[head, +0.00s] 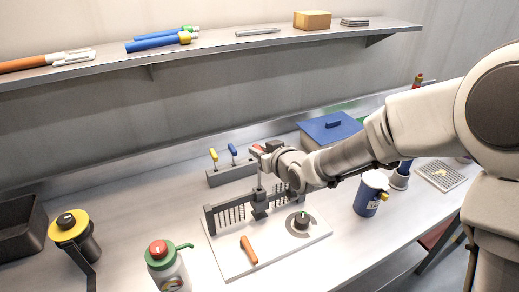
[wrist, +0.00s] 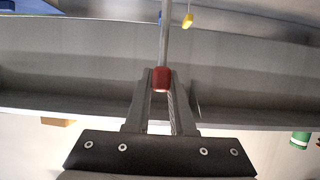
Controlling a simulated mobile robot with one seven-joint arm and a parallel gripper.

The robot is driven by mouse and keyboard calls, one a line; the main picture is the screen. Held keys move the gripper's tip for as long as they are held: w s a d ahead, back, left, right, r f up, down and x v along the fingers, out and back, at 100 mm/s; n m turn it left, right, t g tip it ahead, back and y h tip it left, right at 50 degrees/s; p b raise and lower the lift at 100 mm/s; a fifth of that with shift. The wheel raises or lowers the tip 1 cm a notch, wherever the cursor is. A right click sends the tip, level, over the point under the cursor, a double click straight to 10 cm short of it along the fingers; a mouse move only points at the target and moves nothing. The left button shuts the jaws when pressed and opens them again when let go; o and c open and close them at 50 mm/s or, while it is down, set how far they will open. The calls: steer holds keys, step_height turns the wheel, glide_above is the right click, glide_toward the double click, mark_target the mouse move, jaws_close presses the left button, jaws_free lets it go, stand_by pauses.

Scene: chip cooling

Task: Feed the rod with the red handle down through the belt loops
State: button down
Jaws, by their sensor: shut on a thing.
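My gripper (head: 266,152) is shut on the red handle (wrist: 162,79) of a thin metal rod (wrist: 163,38). In the head view the rod hangs roughly upright from the gripper, over the middle of a dark fixture (head: 260,208) with comb-like rows of teeth. The fixture stands on a white board (head: 232,264). The rod's lower end meets the fixture's middle block in the picture; I cannot tell whether it is inside a loop. In the wrist view the fingers flank the red handle.
A grey rack (head: 218,179) behind holds yellow-handled (head: 213,155) and blue-handled (head: 232,149) tools. An orange-handled tool (head: 248,250) and a dark knob (head: 301,221) are on the board. A blue-lidded box (head: 331,127), blue canister (head: 367,200) and red-topped bottle (head: 165,266) stand around.

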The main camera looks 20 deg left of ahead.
mark_target(260, 172)
steer(key=shift+f+b, duration=1.7)
steer(key=shift+b, duration=0.6)
steer(key=shift+f+b, duration=1.85)
steer(key=shift+b, duration=0.05)
steer(key=shift+f, duration=0.25)
steer(key=c, duration=0.7)
jaws_free()
steer(key=shift+p+v, duration=1.7)
steer(key=shift+v, duration=7.05)
steer(key=shift+f, duration=0.1)
